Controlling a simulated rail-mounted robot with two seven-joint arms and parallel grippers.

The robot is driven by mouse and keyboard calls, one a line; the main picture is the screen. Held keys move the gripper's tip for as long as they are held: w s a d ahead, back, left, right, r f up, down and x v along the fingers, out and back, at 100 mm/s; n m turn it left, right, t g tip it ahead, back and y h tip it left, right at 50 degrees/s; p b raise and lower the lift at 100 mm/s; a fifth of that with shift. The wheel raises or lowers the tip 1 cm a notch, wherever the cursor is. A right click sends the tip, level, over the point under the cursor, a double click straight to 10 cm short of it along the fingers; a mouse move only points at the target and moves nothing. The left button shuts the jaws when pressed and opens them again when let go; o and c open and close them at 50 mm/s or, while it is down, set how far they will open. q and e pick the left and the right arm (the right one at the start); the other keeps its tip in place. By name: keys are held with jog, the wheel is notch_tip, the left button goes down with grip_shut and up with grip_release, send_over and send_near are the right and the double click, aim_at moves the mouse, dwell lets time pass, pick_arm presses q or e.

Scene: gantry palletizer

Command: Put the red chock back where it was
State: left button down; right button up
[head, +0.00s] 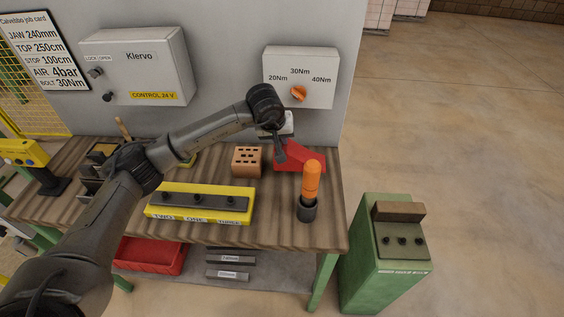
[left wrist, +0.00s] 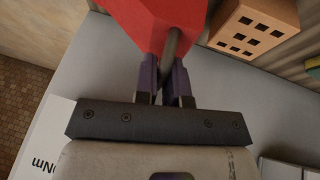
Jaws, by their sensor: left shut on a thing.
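The red chock (head: 302,158) is a red wedge-shaped block at the back right of the wooden workbench (head: 270,226). It also fills the top of the left wrist view (left wrist: 150,22). My left gripper (head: 281,156) reaches over the bench from the left and points down at the chock. In the left wrist view its two fingers (left wrist: 166,76) are closed on a thin grey bar at the chock. I cannot tell whether the chock touches the bench top. My right gripper is in neither view.
A brown block with holes (head: 247,161) is close left of the chock. An orange-handled tool (head: 312,180) stands in a dark cup (head: 307,210) in front. A yellow holder (head: 200,203) lies front left. The torque dial box (head: 300,75) is on the wall behind. A green cabinet (head: 382,270) stands right.

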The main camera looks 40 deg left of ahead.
aim_at(301, 150)
pick_arm(q)
jog(key=f, duration=0.2)
jog(key=shift+w+d+f, duration=0.1)
jog(key=shift+d+f, duration=0.1)
jog(key=shift+f, duration=0.5)
notch_tip(301, 150, down, 3)
jog(key=shift+f+b, duration=0.15)
jog(key=shift+b, duration=0.25)
jog(key=shift+a, duration=0.1)
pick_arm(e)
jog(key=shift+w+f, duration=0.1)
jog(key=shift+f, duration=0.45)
pick_arm(q)
jog(key=c, duration=1.2)
grip_release()
jog(key=shift+f, duration=0.1)
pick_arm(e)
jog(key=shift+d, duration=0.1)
